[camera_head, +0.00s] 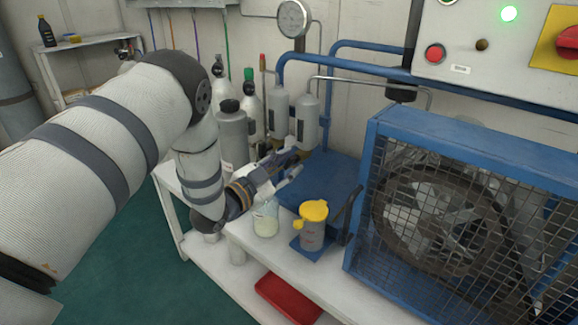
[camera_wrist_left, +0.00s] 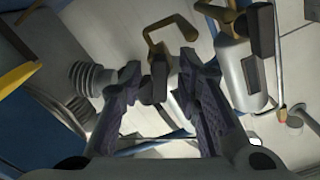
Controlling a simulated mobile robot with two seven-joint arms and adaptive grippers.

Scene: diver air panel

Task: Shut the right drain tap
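Two grey filter bottles hang side by side under blue pipes, the left one (camera_head: 278,113) and the right one (camera_head: 307,122). The wrist view appears turned over, with the right bottle (camera_wrist_left: 187,88) nearer its middle and the left bottle (camera_wrist_left: 240,75) to its right. The right drain tap has a brass bent outlet (camera_wrist_left: 170,33) and a dark lever (camera_wrist_left: 158,80). My left gripper (camera_head: 290,170) is just below the bottles. In the wrist view its fingers (camera_wrist_left: 160,68) are open, with the lever between their tips; contact cannot be told. My right gripper is out of view.
A jar of pale liquid (camera_head: 265,219) and a yellow-lidded container (camera_head: 313,225) stand on the white bench (camera_head: 245,236) close under my gripper. A blue caged machine (camera_head: 450,215) stands to the right. Gas bottles (camera_head: 233,135) stand behind my arm.

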